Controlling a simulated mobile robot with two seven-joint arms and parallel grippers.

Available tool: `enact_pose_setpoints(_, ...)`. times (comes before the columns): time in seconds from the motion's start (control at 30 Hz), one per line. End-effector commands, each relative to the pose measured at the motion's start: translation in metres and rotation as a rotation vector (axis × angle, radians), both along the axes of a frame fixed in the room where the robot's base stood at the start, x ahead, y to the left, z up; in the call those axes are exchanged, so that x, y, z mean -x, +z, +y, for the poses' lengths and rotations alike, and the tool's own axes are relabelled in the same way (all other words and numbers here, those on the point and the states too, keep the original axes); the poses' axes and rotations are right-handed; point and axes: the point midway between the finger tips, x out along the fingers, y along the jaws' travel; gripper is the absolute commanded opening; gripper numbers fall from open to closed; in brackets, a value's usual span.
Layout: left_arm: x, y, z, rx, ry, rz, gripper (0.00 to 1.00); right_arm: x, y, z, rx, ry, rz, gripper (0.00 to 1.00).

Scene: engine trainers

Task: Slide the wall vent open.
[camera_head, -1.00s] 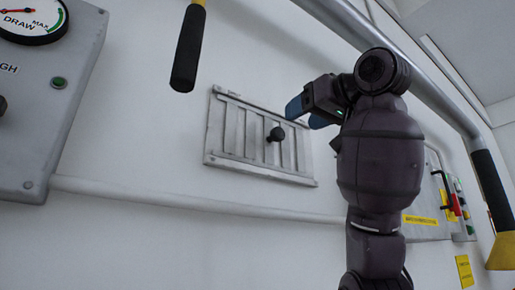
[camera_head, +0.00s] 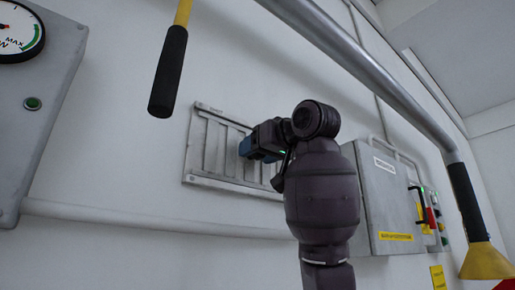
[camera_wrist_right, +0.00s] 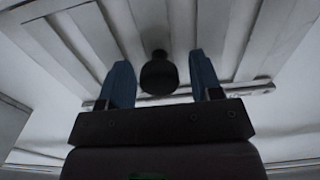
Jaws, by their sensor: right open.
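The wall vent (camera_head: 207,150) is a pale slatted panel in a frame on the white wall, left of centre in the head view. Its dark round knob (camera_wrist_right: 159,74) shows in the right wrist view, between the two blue fingers. In the head view the knob is hidden behind my right gripper (camera_head: 255,148). My right gripper, also in the right wrist view (camera_wrist_right: 160,82), is open with a finger on each side of the knob. A gap shows between the knob and each finger. My left gripper is not in view.
A grey panel with a gauge (camera_head: 18,32) is at the left. A black-gripped handle (camera_head: 168,72) hangs above the vent. A thick rail (camera_head: 370,65) runs overhead, and a pipe (camera_head: 130,217) passes below. A grey control box (camera_head: 385,195) is at the right.

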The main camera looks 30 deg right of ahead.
Motion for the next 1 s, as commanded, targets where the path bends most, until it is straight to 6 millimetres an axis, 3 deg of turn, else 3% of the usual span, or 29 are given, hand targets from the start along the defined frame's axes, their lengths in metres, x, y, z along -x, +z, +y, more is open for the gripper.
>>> enact_pose_setpoints(0.33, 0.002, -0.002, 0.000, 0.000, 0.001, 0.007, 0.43, -0.004, 0.000, 0.000, 0.000, 0.000, -0.001, 0.59)
enact_pose_setpoints(0.73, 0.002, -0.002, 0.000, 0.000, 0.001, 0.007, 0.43, -0.003, 0.000, 0.000, 0.000, 0.000, -0.001, 0.00)
enact_pose_setpoints(0.87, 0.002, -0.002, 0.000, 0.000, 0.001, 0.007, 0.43, -0.003, 0.000, -0.001, 0.000, -0.001, -0.001, 0.00)
enact_pose_setpoints(1.0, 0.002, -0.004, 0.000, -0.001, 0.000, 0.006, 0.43, -0.005, -0.001, -0.018, -0.002, -0.004, 0.000, 0.00)
